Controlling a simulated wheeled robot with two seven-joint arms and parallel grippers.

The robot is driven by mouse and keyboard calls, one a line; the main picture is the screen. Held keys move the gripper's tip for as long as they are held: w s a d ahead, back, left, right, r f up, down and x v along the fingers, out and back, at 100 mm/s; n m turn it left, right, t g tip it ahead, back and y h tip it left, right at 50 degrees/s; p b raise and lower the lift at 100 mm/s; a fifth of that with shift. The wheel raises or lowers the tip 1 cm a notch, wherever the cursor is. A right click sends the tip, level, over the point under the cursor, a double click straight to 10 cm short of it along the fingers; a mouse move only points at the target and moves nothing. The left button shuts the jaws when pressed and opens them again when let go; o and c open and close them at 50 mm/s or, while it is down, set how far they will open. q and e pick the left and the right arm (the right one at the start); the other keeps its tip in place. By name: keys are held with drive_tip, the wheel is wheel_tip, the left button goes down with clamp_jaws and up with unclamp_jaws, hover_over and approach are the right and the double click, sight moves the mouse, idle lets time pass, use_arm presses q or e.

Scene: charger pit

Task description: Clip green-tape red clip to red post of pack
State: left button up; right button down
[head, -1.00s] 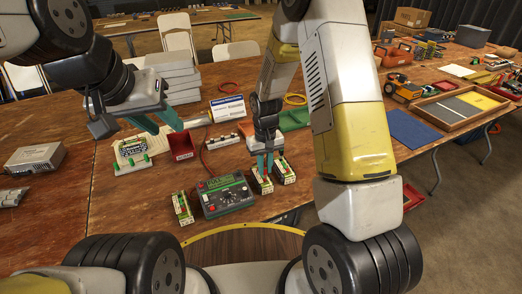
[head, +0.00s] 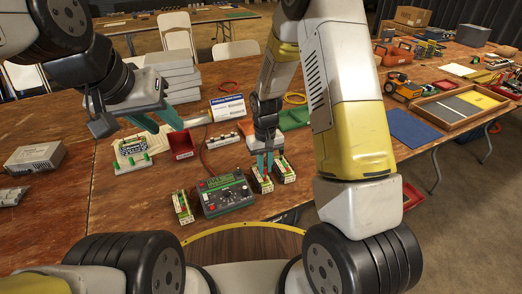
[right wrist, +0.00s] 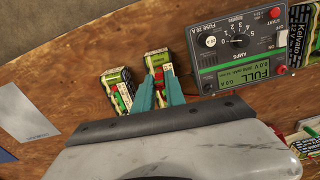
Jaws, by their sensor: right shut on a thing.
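My right gripper (head: 265,165) is shut, with its teal fingertips at a small battery pack (head: 260,181) just right of the charger (head: 226,195). In the right wrist view the right gripper (right wrist: 161,92) has a small red piece (right wrist: 158,80) between its fingertips, probably the red clip. It is at the near end of that pack (right wrist: 157,58); I cannot tell whether it touches a post. No green tape can be made out. A second pack (head: 284,172) stands beside it. My left gripper (head: 160,124) is open and empty, above the table further left.
Another pack (head: 182,208) stands left of the charger. A red bin (head: 181,146), a white-framed board with green parts (head: 133,153) and a green mat (head: 294,118) lie behind. A red cable (head: 204,160) runs up behind the charger. The table's near edge is close to the packs.

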drive_tip(key=shift+f, duration=0.15)
idle(0.5)
drive_tip(key=c, duration=1.3)
unclamp_jaws()
drive_tip(key=shift+o, duration=1)
drive_tip(key=shift+r, duration=3.8)
